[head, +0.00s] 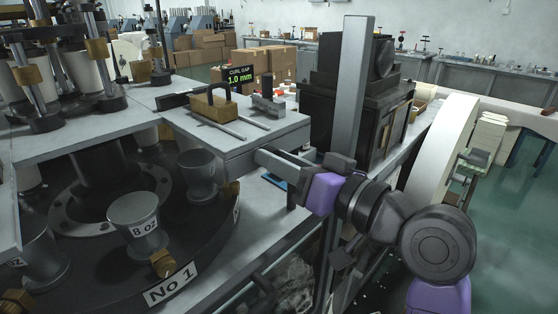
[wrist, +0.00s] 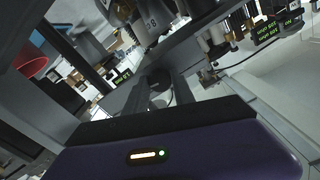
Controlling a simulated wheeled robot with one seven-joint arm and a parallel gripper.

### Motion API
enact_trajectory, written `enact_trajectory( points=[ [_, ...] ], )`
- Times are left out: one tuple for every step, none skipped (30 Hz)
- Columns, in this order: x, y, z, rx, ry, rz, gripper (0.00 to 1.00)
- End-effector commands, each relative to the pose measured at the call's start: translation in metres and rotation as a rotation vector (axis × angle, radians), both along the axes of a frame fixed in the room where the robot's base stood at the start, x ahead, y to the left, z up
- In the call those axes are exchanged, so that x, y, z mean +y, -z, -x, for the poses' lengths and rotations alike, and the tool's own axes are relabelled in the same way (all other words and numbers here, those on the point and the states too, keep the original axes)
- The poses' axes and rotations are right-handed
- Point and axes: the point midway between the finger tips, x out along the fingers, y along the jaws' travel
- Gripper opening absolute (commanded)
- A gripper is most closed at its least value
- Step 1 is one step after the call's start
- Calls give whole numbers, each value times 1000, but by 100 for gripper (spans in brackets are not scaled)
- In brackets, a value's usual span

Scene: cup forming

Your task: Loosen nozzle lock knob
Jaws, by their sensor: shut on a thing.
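My gripper (head: 270,157) reaches left from my purple wrist to the right side of a grey machine block (head: 245,140). In the wrist view, my two dark fingers (wrist: 160,96) point away from me, with a small dark round knob (wrist: 158,77) between their tips. The gripper is shut on this knob, which looks like the nozzle lock knob. The knob cannot be made out in the head view, and its markings are not readable.
A display (head: 240,76) reads "CURL GAP 1.0 mm". A tall grey post (head: 350,100) and a dark cabinet (head: 365,90) stand close behind my wrist. A turret marked "No 1" (head: 172,284) carries metal cups, one marked "8 OZ" (head: 138,222). Open floor lies at right.

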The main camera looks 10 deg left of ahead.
Motion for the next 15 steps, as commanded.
enact_trajectory(
  points=[
    [0, 2, 0, 4, 0, 2, 0],
    [0, 2, 0, 4, 0, 2, 0],
    [0, 2, 0, 4, 0, 2, 36],
    [-1, 2, 0, 4, 0, 2, 42],
    [0, 2, 0, 4, 0, 2, 48],
    [0, 2, 0, 4, 1, 2, 52],
    [0, 2, 0, 4, 0, 1, 52],
    [0, 1, 0, 4, 0, 1, 52],
    [0, 1, 0, 3, 0, 1, 52],
    [0, 1, 0, 3, 0, 1, 52],
    [0, 1, 0, 3, 0, 1, 52],
    [0, 1, 0, 2, 1, 0, 52],
    [0, 1, 0, 2, 1, 0, 52],
    [0, 1, 0, 1, 0, 0, 52],
    [-1, 1, 0, 2, 1, 0, 52]
  ],
)
